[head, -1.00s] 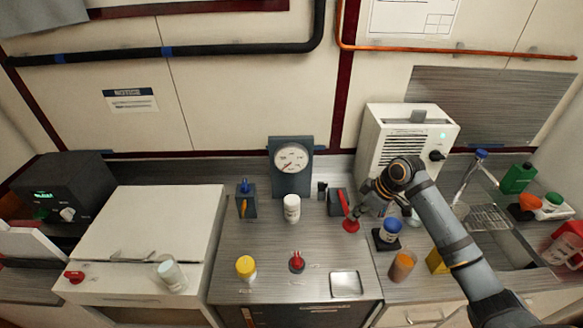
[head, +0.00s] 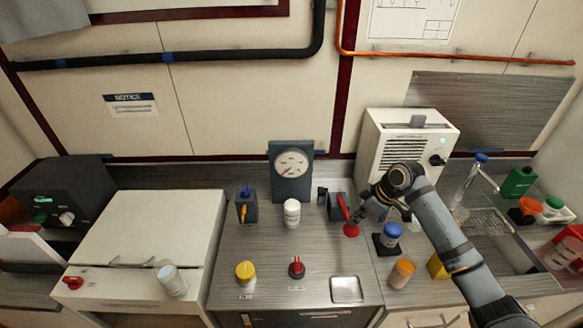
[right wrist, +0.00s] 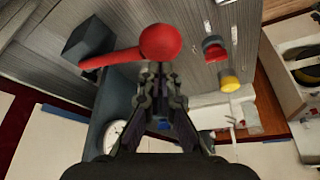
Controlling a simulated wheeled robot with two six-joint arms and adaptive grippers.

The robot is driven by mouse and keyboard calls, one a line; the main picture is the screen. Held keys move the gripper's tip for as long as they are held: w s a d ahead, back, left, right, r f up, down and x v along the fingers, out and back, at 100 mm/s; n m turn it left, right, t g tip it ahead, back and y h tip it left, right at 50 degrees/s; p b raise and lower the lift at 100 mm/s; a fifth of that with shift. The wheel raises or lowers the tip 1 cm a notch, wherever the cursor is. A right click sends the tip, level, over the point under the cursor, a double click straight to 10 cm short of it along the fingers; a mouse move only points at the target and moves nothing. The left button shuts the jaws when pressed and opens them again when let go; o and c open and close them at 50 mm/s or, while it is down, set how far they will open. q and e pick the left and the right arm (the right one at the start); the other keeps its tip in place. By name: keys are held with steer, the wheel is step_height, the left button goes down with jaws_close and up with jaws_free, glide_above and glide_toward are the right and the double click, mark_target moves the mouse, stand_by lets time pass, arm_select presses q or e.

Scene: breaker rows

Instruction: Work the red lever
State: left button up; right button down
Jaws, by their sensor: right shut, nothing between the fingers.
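The red lever (head: 344,208) sticks out of a dark box (head: 334,207) on the counter, with a red ball (head: 351,230) at its end. In the right wrist view the lever's arm (right wrist: 112,58) and its ball (right wrist: 160,42) lie just past my fingertips. My right gripper (head: 365,198) is close to the right of the lever in the head view. In the wrist view the right gripper (right wrist: 160,72) is shut and empty, its tips overlapping the ball's lower edge; I cannot tell whether they touch. My left gripper is not in view.
A white machine (head: 407,137) is behind my right arm.

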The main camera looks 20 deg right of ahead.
mark_target(351, 235)
steer(key=shift+f, duration=0.15)
steer(key=shift+f+b, duration=2.3)
steer(key=shift+f, duration=1.85)
steer(key=shift+r, duration=0.1)
step_height(351, 235, up, 9)
steer(key=p, duration=0.9)
steer(key=shift+f, duration=0.3)
